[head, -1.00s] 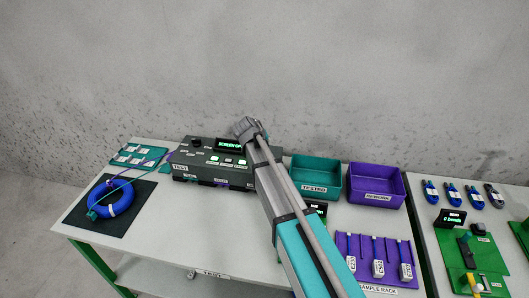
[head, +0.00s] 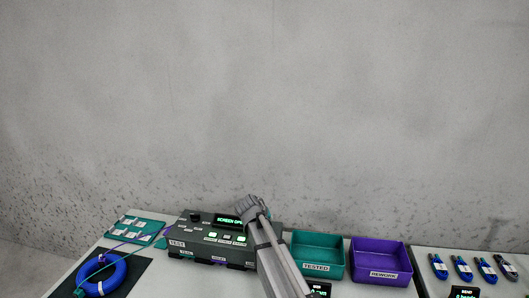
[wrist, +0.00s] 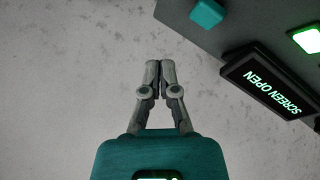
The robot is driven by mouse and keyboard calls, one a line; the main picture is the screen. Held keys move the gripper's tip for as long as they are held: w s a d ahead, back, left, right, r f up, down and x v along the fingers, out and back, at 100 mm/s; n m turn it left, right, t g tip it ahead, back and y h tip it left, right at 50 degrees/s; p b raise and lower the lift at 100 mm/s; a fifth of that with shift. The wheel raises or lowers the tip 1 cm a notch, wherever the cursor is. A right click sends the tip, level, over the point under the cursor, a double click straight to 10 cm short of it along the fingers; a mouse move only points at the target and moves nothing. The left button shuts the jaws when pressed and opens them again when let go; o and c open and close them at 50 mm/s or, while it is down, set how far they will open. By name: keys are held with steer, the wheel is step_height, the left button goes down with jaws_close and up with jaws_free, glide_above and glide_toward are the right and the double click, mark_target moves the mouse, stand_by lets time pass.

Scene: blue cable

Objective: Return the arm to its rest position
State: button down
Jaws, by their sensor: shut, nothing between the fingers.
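My gripper (wrist: 153,66) shows in the wrist view with its two fingers together and nothing between them. In the head view my arm rises from the bottom and crosses in front of the right part of the dark test box (head: 190,243); the fingers cannot be made out there. The box's display (head: 229,220) has lit green text, and in the wrist view the display (wrist: 272,82) reads "SCREEN OPEN". A blue cable coil (head: 84,276) lies on a black mat (head: 137,267) at the left, with thin teal and purple leads running toward the box.
A teal tray (head: 317,268) labelled TESTED and a purple tray (head: 381,275) labelled REWORK stand right of my arm. A teal board (head: 138,229) with white labels lies at the back left. Several small cable bundles (head: 462,268) lie at the far right. The wall above is bare.

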steer(key=s+d+f+m+g+y, duration=0.1)
steer(key=s+d, duration=0.4)
steer(key=s, duration=0.5)
steer(key=s+d+f+m+g+y, duration=0.1)
steer(key=s+d+g, duration=0.3)
steer(key=s, duration=0.6)
steer(key=s+d+f+m+g+y, duration=0.1)
steer(key=s+d+f+g+y, duration=0.1)
steer(key=s+d, duration=0.4)
steer(key=s+f, duration=0.1)
steer(key=s, duration=0.3)
steer(key=shift+d+f+g, duration=0.15)
steer(key=shift+d+g, duration=0.15)
steer(key=shift+s, duration=0.1)
